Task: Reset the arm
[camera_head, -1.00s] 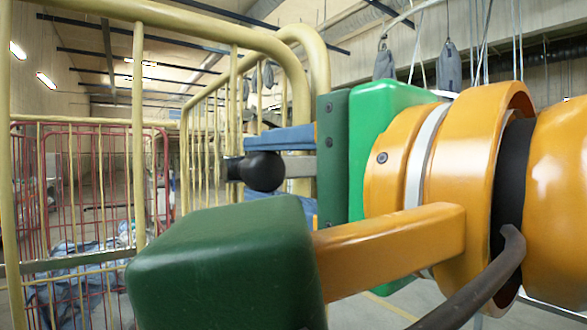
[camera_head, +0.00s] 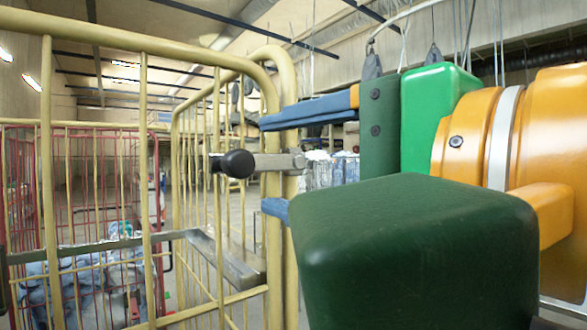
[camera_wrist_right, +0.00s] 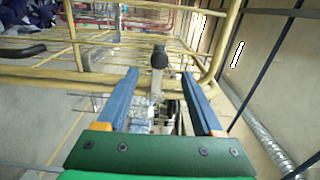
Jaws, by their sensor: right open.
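My right gripper (camera_head: 263,163) is at the right of the head view, with its green body and two blue fingers. The fingers are spread apart, one above and one below a metal latch bar (camera_head: 272,162) with a black knob (camera_head: 238,163). The latch is on the yellow cage cart (camera_head: 150,40). In the right wrist view the open fingers (camera_wrist_right: 160,74) point toward the cart, with the black knob (camera_wrist_right: 159,57) between their tips. I see nothing held, and cannot tell if a finger touches the latch. My left gripper is out of view.
A red wire cage (camera_head: 85,190) stands behind the yellow cart at left, with bluish bags (camera_head: 85,285) low down. A pale stack (camera_head: 330,172) stands beyond the gripper. Yellow bars stand close to my fingers.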

